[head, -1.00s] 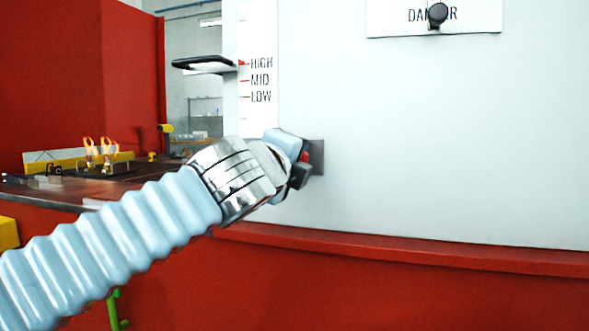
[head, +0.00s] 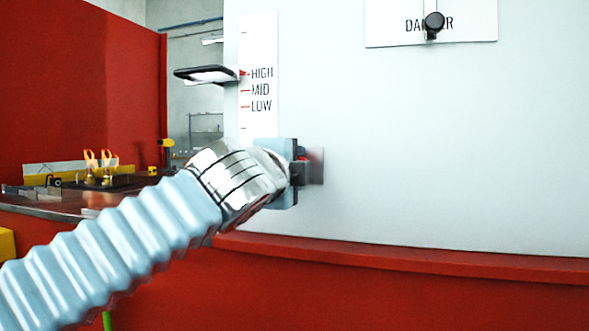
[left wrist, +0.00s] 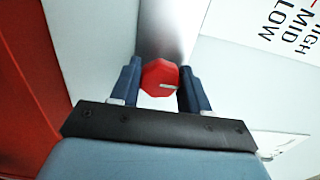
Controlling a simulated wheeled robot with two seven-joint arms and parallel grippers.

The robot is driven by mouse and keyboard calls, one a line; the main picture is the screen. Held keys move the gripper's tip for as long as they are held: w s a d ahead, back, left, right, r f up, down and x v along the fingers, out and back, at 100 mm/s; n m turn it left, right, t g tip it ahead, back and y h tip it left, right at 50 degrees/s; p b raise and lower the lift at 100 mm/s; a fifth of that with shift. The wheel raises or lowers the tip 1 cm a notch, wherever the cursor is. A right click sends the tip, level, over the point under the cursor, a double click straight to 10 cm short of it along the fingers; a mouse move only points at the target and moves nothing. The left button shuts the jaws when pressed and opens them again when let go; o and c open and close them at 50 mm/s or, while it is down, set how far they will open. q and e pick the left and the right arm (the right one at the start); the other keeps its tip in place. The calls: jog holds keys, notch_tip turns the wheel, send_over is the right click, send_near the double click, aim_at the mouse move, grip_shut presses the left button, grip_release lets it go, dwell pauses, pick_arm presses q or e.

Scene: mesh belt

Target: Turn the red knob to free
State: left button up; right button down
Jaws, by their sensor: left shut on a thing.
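The red knob (left wrist: 160,76) sits on a grey metal plate (left wrist: 165,30) on the pale panel. In the left wrist view it is between the two blue fingers of my left gripper (left wrist: 156,88), with a pale pointer mark on its face. In the head view my left gripper (head: 298,172) is at the plate (head: 317,166) and hides most of the knob. The gripper is shut on the knob. Any label for the free position cannot be seen. My right gripper is not in view.
A DANGER sign (head: 470,25) with a black knob is at upper right. A red ledge (head: 430,262) runs below the panel.

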pick_arm(q)
jog(key=o, duration=1.1)
jog(key=shift+a, duration=0.1)
jog(key=shift+c, duration=0.2)
jog(key=b+v, duration=0.1)
jog(key=v, duration=1.2)
jog(key=shift+s+b, duration=0.3)
jog(key=shift+s, duration=0.1)
jog(key=shift+a, duration=0.1)
